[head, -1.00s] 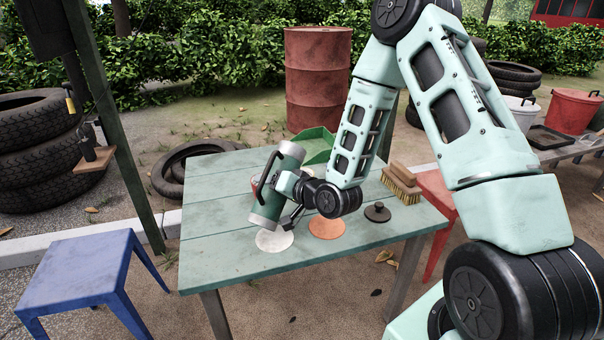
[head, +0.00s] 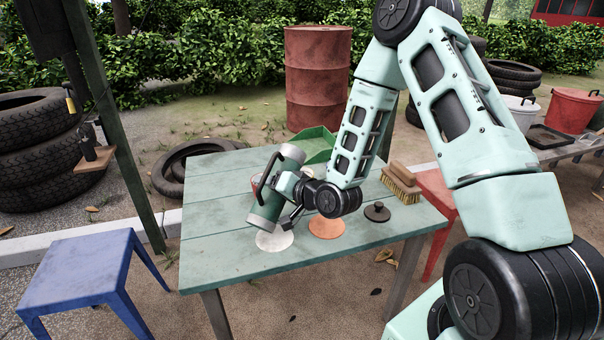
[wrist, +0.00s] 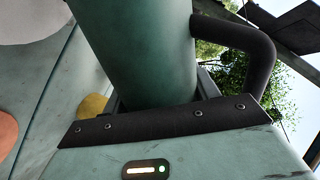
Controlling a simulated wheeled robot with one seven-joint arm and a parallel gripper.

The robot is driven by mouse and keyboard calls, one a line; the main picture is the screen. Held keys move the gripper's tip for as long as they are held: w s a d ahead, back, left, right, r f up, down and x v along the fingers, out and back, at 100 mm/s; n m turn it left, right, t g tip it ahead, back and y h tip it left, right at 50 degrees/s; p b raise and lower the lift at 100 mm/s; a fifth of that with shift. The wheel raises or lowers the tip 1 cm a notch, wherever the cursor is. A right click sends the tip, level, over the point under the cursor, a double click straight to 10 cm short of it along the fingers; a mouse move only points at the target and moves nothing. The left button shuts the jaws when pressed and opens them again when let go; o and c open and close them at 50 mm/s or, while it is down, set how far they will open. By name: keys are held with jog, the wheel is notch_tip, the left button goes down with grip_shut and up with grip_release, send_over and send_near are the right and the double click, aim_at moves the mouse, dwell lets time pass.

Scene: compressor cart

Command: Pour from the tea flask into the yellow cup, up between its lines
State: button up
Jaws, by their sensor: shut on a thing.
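The tea flask (head: 267,207) is green with pale metal ends and a dark handle. It is tilted above the table, its upper end leaning right in the head view. My gripper (head: 287,186) is shut on the flask's body. The flask (wrist: 135,45) also fills the upper middle of the wrist view, with its handle at the right. A small yellow thing (wrist: 92,105), possibly the yellow cup, shows partly behind my gripper in the wrist view. I cannot make out the yellow cup or its lines in the head view. No liquid stream is visible.
On the green table (head: 215,255) lie a pale disc (head: 275,238), an orange disc (head: 327,228), a dark knobbed lid (head: 377,211) and a brush (head: 402,184). A green tray (head: 318,146) is at the back. A reddish object is partly hidden behind the flask. The table's front left is clear.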

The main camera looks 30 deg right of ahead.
jog(key=shift+a+f+m, duration=0.1)
jog(key=shift+f+m, duration=0.1)
jog(key=shift+m, duration=0.1)
dwell(0.9)
jog(key=shift+w+d+r+n+t+h+b, duration=0.15)
jog(key=shift+r+n+b, duration=0.15)
jog(key=shift+n+b, duration=0.25)
jog(key=shift+w+d+r+n+t+h+b, duration=0.15)
jog(key=shift+r+n+b, duration=0.15)
jog(key=shift+n+b, duration=0.25)
jog(key=shift+s+r+n+t+b, duration=0.15)
jog(key=shift+n+t+b, duration=0.25)
jog(key=shift+n+b, duration=0.45)
jog(key=shift+a+r+n+h+b, duration=0.2)
jog(key=shift+r+n+h+b, duration=0.1)
jog(key=shift+b, duration=0.25)
jog(key=shift+d+r, duration=0.1)
jog(key=shift+r, duration=0.2)
jog(key=n+b, duration=0.1)
jog(key=t+b, duration=0.1)
jog(key=b, duration=0.1)
jog(key=shift+s+a+f+n+h, duration=0.15)
jog(key=shift+a+n+h, duration=0.05)
jog(key=shift+n+h, duration=0.15)
jog(key=n+t+b, duration=0.1)
jog(key=n+b, duration=0.1)
jog(key=b, duration=0.2)
jog(key=shift+n+t, duration=0.3)
jog(key=shift+b, duration=0.35)
